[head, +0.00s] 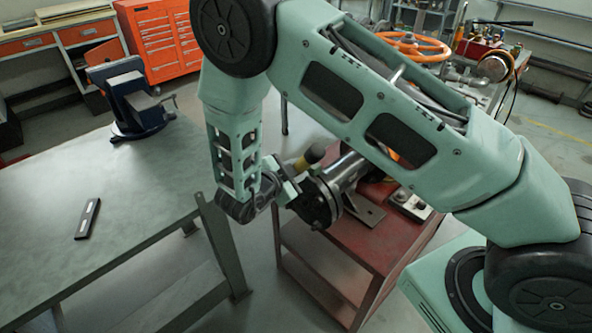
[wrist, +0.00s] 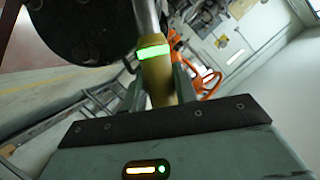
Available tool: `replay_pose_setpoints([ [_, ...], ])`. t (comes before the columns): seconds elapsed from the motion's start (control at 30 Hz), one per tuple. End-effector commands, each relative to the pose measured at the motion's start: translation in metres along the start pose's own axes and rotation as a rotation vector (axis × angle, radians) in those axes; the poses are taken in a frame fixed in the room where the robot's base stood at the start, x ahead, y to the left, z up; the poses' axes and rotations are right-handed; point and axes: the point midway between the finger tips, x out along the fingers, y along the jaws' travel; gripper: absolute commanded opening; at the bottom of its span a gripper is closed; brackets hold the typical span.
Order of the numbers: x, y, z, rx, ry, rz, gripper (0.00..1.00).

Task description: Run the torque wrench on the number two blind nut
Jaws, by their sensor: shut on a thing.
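My gripper (head: 284,182) is beside the dark round blind flange (head: 316,205) on the end of a metal pipe (head: 347,168). In the wrist view my gripper (wrist: 160,85) is shut on the yellow grip of the torque wrench (wrist: 153,52). A band on the wrench is lit green, and its metal shaft runs up past the black blind flange (wrist: 75,25). In the head view the wrench's yellow part (head: 313,154) shows above the flange. The wrench head and the number two nut are not visible, so I cannot tell whether they are engaged.
The pipe lies on a red cart (head: 315,262) with a small control box (head: 410,204). A workbench (head: 130,215) at left bears a blue vise (head: 133,98) and a dark bar (head: 88,218). An orange handwheel (head: 410,46) and red drawers (head: 160,38) stand behind.

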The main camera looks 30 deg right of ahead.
Motion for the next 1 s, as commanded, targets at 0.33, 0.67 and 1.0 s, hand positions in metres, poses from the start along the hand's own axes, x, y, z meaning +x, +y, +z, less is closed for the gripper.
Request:
replay_pose_setpoints([
  [0.33, 0.0037, 0.0029, -0.0040, -0.002, 0.008, 0.004, 0.00],
  [0.67, 0.0039, 0.0066, -0.0044, -0.004, 0.011, 0.008, 0.00],
  [1.0, 0.0041, 0.0086, -0.0045, -0.006, 0.011, 0.011, 0.00],
])
